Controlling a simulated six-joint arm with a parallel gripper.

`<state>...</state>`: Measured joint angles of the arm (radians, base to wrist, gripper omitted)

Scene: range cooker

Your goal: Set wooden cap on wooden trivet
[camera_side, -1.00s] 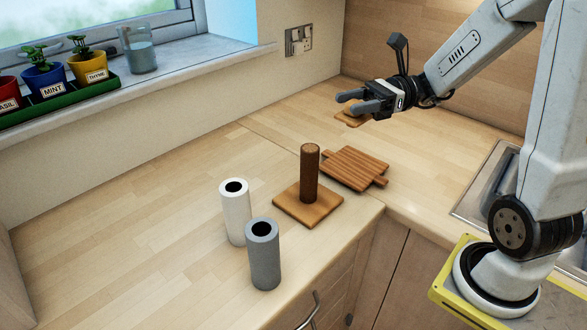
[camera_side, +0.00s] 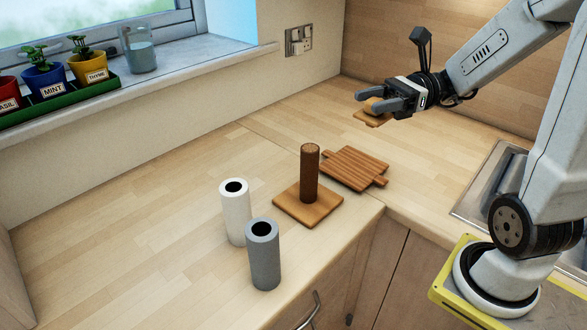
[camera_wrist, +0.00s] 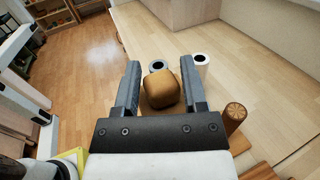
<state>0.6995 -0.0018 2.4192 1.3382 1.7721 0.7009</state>
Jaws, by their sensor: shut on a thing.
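The wooden cap (camera_side: 372,119) is a light brown, flat squarish piece with a raised grip. My gripper (camera_side: 368,99) is shut on that grip, near the back of the counter in the side view. In the wrist view, the rounded brown cap (camera_wrist: 162,89) sits between the two fingers. The wooden trivet (camera_side: 354,167) is a ribbed brown board with short handles, lying flat on the counter. It is below and slightly left of my gripper in the side view, apart from the cap. The fingers hide part of the cap.
A dark wooden post (camera_side: 309,174) stands upright on a square base (camera_side: 308,212), close beside the trivet. A white hollow roll (camera_side: 236,215) and a grey one (camera_side: 263,256) stand in front. A sink (camera_side: 482,190) is at right. The left counter is clear.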

